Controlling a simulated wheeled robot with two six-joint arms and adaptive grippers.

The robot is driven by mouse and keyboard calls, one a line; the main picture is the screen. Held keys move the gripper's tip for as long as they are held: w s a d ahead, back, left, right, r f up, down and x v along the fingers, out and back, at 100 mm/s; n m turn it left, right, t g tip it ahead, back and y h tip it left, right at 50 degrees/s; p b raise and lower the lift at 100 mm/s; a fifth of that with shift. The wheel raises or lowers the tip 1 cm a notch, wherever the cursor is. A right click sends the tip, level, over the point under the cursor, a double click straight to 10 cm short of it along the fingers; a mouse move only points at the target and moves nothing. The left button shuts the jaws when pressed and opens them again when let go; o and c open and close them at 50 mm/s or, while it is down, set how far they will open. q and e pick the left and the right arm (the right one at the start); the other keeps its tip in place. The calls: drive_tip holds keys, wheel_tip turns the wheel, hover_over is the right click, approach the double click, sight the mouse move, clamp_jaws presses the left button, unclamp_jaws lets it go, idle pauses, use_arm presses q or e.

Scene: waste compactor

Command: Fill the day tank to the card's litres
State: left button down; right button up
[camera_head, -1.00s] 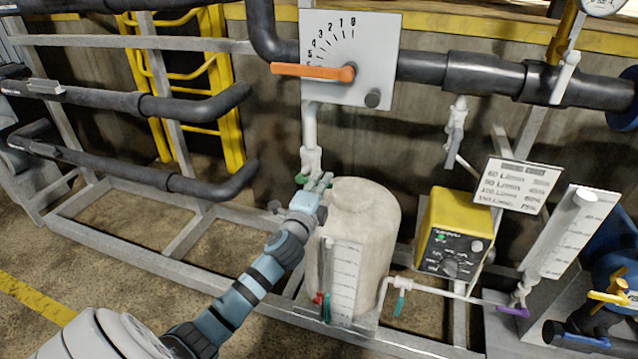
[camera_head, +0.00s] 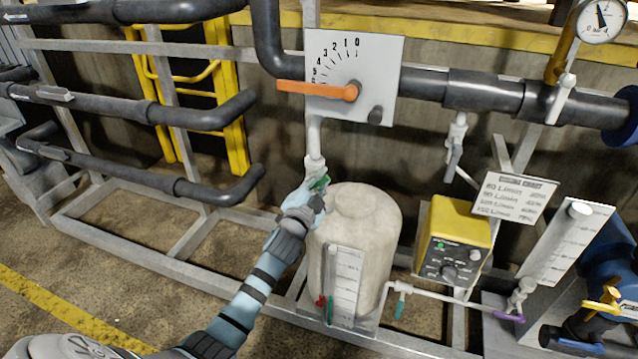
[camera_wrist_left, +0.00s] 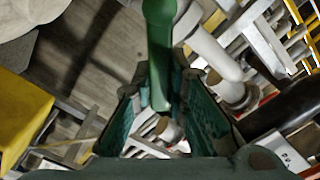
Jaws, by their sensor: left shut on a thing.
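The cream day tank (camera_head: 370,235) stands upright on the frame, with a white graduated scale (camera_head: 345,285) on its front. A white fill pipe (camera_head: 314,145) comes down above its left side and carries a valve with a green handle (camera_head: 320,183). My left gripper (camera_head: 314,193) is shut on this handle. In the left wrist view the green handle (camera_wrist_left: 159,55) lies between the fingers. The level in the tank cannot be read. A white printed card (camera_head: 515,196) stands at the right, its text too small to read surely. My right gripper is not in view.
A board (camera_head: 385,60) with numbers and an orange pointer (camera_head: 310,89) hangs above the tank. A yellow control box (camera_head: 453,240), a graduated column (camera_head: 565,240) and a blue pump (camera_head: 610,275) stand right. Dark pipes (camera_head: 200,115) cross at the left.

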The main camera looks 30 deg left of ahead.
use_arm(q)
drive_tip(key=shift+s+a+r+n, duration=0.1)
drive_tip(key=shift+a+r+n, duration=0.2)
drive_tip(key=shift+n, duration=0.6)
drive_tip(key=c, duration=1.6)
unclamp_jaws()
drive_tip(key=shift+o, duration=0.2)
drive_tip(key=s+d, duration=0.2)
drive_tip(key=s, duration=0.9)
drive_tip(key=shift+s, duration=0.4)
